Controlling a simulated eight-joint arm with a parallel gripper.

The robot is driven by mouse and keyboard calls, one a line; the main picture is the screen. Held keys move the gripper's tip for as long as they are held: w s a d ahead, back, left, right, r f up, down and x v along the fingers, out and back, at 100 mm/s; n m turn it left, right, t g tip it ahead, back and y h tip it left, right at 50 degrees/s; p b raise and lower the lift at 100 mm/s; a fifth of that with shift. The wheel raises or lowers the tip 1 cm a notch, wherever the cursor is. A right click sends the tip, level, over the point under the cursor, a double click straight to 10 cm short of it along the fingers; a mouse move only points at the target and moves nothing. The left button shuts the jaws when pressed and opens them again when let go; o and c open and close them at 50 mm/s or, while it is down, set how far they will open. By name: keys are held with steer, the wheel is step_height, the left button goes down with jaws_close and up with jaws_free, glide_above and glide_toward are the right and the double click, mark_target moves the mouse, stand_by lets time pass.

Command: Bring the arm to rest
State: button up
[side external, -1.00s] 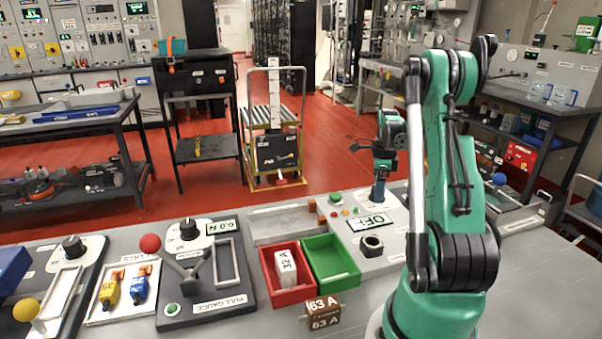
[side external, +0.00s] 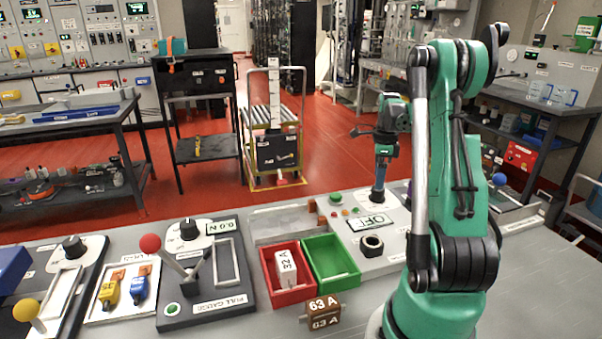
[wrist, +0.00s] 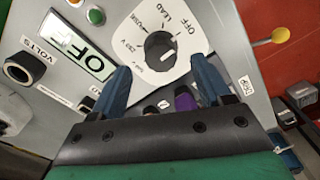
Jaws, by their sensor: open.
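My green and black arm reaches out over the bench. My gripper (side external: 380,185) points down at the back of the grey panel, above the dial area. In the wrist view its two blue fingers (wrist: 160,66) are spread apart with nothing held between them. Just beyond the fingertips is a dark rotary knob (wrist: 162,50) on a white plate marked OFF and LEAD. A display beside it (wrist: 77,45) reads OFF; it also shows in the side view (side external: 372,222). The exact gap between fingertips and knob is hard to tell.
Left of the panel stand a green bin (side external: 333,281) and a red bin (side external: 271,290) holding a white 32 A block (side external: 286,268). A brown 63 A block (side external: 324,312) lies in front. A red-balled lever (side external: 150,243) stands up from the pull gauge. The right front bench is clear.

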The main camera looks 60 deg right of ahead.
steer(key=w+a+r+n+t+h, duration=0.1)
steer(key=w+a+r+n, duration=0.2)
steer(key=w+a+n, duration=0.4)
steer(key=w+a+r+n+t+h, duration=0.1)
steer(key=w+a+r+n+t, duration=0.2)
steer(key=a+n, duration=0.55)
steer(key=a+n+t+y, duration=0.2)
steer(key=a+n+t, duration=0.1)
steer(key=a+n, duration=1.4)
steer(key=shift+w+a+r, duration=0.25)
steer(key=shift+a+r, duration=0.05)
steer(key=shift+a, duration=0.65)
